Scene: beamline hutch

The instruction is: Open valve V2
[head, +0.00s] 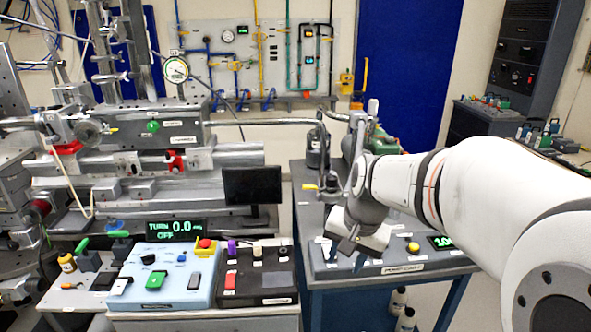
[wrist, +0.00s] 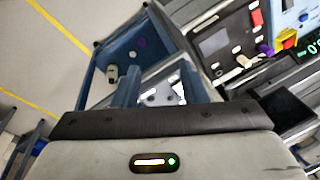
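No label that I can read as V2 shows in either view. In the head view, the wall panel (head: 285,58) carries blue, yellow and teal pipes with small valves, too small to tell apart. A small yellow-handled fitting (head: 310,187) stands on the blue bench beside a dark cylinder. My gripper (head: 345,258) points down over the front left of this bench, left of the yellow button. In the wrist view my gripper (wrist: 160,84) has its two fingers apart with nothing held between them. Whether it touches the bench is unclear.
The blue bench (head: 316,262) holds a control box with a yellow button (head: 413,247). Left of it are a blue control box (head: 168,275), a black control box (head: 257,277) and a monitor (head: 252,186). White bottles (head: 398,299) stand below the bench.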

